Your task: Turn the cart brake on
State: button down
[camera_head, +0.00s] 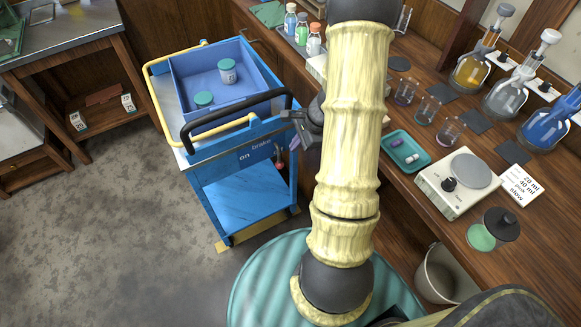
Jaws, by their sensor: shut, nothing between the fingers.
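The blue cart (238,190) stands left of my arm, with yellow rails and a black push bar (236,118) across its near side. Its front panel carries the words "on" and "brake" (258,151). A small lever with a red end (280,164) hangs down at the panel's right part, right of the word "on"; its exact setting is too small to tell. My gripper (296,128) is shut and empty, beside the right end of the push bar and above the lever, apart from the lever as far as I can see. My arm hides part of it.
The cart's tray (190,78) holds two jars with green lids. A wooden bench (390,125) with flasks, beakers, a teal dish (424,160) and a hotplate (440,195) runs along the right. A bucket (440,272) stands below it. Floor left of the cart is clear.

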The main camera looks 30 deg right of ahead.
aim_at(279, 158)
jog(key=d+f+m, duration=0.1)
jog(key=f, duration=0.1)
jog(key=d+f+m, duration=0.2)
jog(key=shift+w+d+f+t+b, duration=0.1)
jog(key=shift+w+d+t+b, duration=0.1)
jog(key=shift+d+t+b, duration=0.15)
jog(key=shift+f, duration=0.15)
jog(key=b+x, duration=0.1)
jog(key=x, duration=0.8)
jog(key=shift+w+a+f, duration=0.25)
jog(key=shift+f, duration=0.05)
jog(key=shift+s+a+y, duration=0.1)
jog(key=shift+y, duration=0.3)
